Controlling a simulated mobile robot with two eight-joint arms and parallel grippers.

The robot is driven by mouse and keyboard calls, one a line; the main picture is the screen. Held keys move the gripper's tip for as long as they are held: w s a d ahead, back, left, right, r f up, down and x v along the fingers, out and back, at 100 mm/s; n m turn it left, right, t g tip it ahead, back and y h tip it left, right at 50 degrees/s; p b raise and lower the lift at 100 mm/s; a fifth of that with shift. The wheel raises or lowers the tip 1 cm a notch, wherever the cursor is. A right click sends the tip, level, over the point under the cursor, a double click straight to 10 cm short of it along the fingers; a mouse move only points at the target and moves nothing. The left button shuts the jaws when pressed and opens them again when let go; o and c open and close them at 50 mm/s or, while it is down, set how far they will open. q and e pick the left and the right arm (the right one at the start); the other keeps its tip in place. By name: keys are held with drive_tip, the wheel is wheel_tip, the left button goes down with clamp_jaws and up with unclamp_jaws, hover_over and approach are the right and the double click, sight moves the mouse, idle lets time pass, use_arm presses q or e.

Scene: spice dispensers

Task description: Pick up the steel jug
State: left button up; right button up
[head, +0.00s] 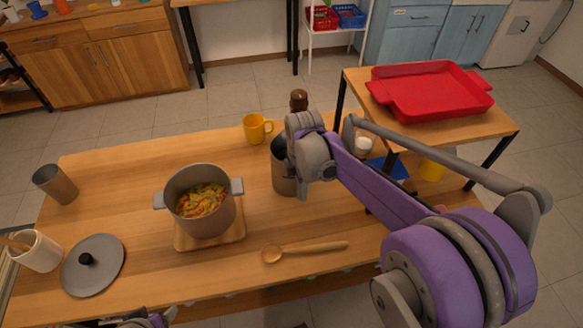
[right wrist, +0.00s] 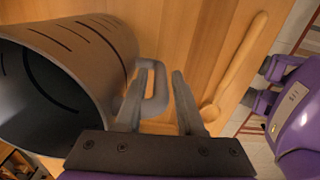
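The steel jug (head: 283,178) stands on the wooden table, right of the cooking pot, partly covered by my right gripper (head: 303,150). In the right wrist view the jug (right wrist: 100,50) is at the left with its mouth visible, and its looped handle (right wrist: 160,88) lies between the two fingers of my right gripper (right wrist: 157,85). The fingers are apart, one on each side of the handle's outer bar, with a gap visible on the right. Only a small part of my left arm shows at the bottom edge of the head view; its fingers cannot be made out.
A pot of food (head: 203,205) stands on a wooden board left of the jug. A wooden spoon (head: 305,250) lies in front. A yellow mug (head: 257,128) and a brown bottle (head: 299,101) are behind. A red tray (head: 430,92) sits on a side table at right.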

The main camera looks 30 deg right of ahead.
drive_tip(key=shift+f, duration=0.3)
clamp_jaws()
drive_tip(key=shift+r, duration=0.1)
idle(1.1)
